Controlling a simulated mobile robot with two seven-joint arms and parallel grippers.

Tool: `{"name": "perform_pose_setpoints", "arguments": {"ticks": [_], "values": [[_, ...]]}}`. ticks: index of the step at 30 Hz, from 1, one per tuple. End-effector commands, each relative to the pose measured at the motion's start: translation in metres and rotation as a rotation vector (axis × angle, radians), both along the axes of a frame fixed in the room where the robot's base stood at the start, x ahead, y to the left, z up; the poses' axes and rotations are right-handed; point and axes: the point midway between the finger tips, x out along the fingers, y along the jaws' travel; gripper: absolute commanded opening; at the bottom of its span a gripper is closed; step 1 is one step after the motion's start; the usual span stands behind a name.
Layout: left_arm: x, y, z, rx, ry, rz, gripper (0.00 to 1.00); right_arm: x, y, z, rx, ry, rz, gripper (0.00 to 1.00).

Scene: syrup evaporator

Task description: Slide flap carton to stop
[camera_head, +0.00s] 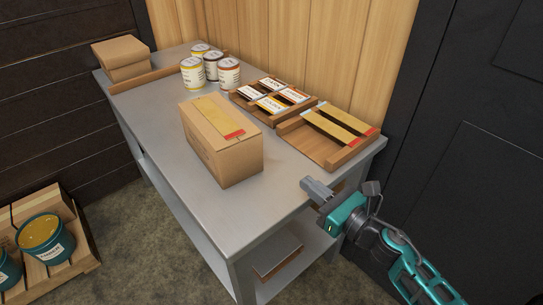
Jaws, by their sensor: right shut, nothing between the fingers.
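The flap carton (219,144) is a brown cardboard box standing on the grey table (165,115), near its middle. A yellowish strip with a red end lies along its top. A low wooden bar (143,83), which looks like the stop, lies across the table towards its far left end, with a clear gap between it and the carton. My right gripper (306,186) is shut and empty at the table's near right edge, to the right of the carton and apart from it. My left gripper is not in view.
Several tins (228,75) stand behind the carton. A wooden tray with labelled cards (270,102) and a tray with yellow strips (307,146) sit along the wooden wall. Smaller stacked cartons (120,54) stand beyond the bar. A pallet with green buckets (45,240) is on the floor.

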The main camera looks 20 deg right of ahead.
Motion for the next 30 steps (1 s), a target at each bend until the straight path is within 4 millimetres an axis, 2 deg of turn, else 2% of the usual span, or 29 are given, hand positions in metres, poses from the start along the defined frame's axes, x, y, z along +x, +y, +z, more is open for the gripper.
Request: {"name": "perform_pose_setpoints", "arguments": {"ticks": [18,24,30], "values": [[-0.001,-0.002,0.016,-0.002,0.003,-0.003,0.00,0.101,0.037,0.002,0.007,0.001,-0.003,0.00],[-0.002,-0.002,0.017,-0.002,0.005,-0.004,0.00,0.121,0.044,0.001,0.007,0.001,-0.002,0.00],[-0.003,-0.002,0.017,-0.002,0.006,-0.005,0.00,0.126,0.046,0.001,0.007,0.002,-0.002,0.00]]}}
